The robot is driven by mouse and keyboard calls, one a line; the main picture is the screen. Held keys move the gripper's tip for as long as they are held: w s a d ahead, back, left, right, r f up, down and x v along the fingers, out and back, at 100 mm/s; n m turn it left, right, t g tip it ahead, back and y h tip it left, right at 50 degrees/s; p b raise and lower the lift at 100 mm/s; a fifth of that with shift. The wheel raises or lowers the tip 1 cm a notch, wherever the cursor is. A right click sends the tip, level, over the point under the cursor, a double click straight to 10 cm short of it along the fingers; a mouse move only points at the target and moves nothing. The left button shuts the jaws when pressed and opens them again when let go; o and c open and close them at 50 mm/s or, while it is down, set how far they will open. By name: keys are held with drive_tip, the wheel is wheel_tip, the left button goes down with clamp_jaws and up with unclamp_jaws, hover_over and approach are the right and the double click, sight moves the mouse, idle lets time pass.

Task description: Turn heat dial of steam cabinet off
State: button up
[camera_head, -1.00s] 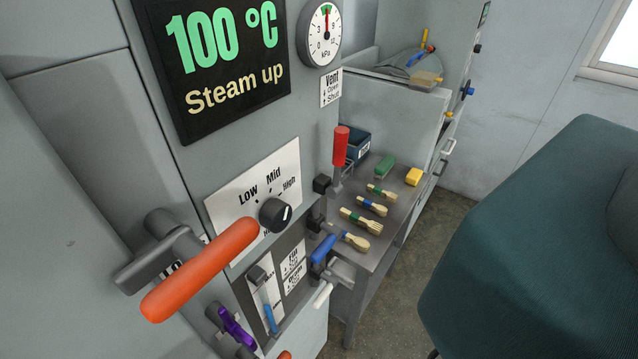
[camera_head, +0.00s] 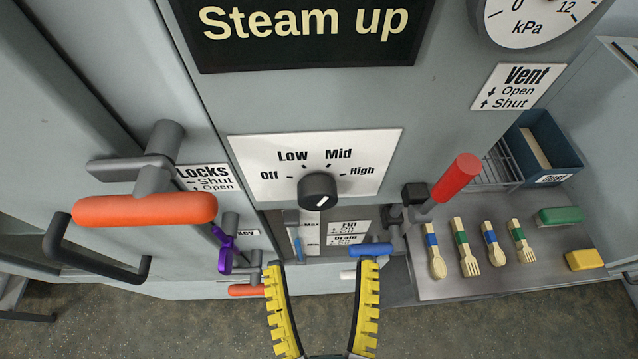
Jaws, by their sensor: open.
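The heat dial (camera_head: 318,191) is a round black knob on a white plate (camera_head: 250,150) marked Off, Low, Mid and High, on the grey front of the steam cabinet (camera_head: 440,105). A short white line on the knob slants toward the upper right, on the High side. My gripper (camera_head: 321,266), with two yellow ribbed fingers, is open and empty. It shows below the dial in the picture, apart from it, with the fingertips pointing up toward it.
A red-handled lever (camera_head: 457,178) is right of the dial; a blue handle (camera_head: 371,250) is below it. An orange handle (camera_head: 146,209) and a purple key (camera_head: 224,249) are at left. A side shelf (camera_head: 445,287) holds wooden spoons and forks.

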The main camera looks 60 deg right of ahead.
sight(318, 206)
drive_tip(key=x, duration=0.9)
drive_tip(key=shift+w+d+p, duration=0.1)
drive_tip(key=shift+d+p, duration=0.1)
drive_tip(key=shift+p, duration=0.1)
drive_tip(key=shift+c, duration=0.2)
drive_tip(key=c, duration=1.2)
